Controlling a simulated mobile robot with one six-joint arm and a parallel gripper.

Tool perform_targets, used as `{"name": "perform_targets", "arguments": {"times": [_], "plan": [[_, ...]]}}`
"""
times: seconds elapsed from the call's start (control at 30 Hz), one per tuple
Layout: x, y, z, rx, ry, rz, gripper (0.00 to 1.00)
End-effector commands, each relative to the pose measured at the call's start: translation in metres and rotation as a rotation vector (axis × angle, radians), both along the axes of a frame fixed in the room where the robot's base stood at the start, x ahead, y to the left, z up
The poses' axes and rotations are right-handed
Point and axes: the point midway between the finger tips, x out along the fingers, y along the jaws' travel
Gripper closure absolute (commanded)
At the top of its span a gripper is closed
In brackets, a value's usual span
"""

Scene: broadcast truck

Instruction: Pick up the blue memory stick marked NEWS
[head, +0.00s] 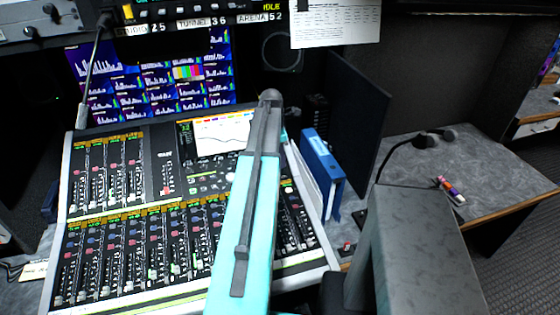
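I cannot make out a blue memory stick marked NEWS in the head view. A small red and dark item (347,247) lies on the desk strip right of the mixing console, too small to identify. My cyan and grey arm reaches up from the bottom over the console and hides part of it. My gripper is not discernible; the arm's far end is seen over the top of the console.
The mixing console (165,167) fills the left and middle, with screens (150,85) behind it. Blue binders (322,165) stand at its right. A grey block-like shape (420,245) rises at front right. The right desk (480,165) holds a bent-neck microphone (400,150) and coloured pens (450,190).

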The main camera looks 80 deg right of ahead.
Motion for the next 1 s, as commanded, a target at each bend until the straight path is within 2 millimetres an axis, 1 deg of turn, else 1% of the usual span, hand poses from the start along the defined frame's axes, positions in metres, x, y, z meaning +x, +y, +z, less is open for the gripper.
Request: {"name": "perform_targets", "arguments": {"times": [0.07,0.1,0.27,0.73,1.0], "plan": [[0.000,0.000,0.000,0.000,0.000,0.000,0.69],[0.000,0.000,0.000,0.000,0.000,0.000,0.72],[0.000,0.000,0.000,0.000,0.000,0.001,0.99],[0.001,0.000,0.002,-0.001,0.000,0.001,1.00],[0.001,-0.001,0.014,-0.001,0.000,0.001,1.00]]}}
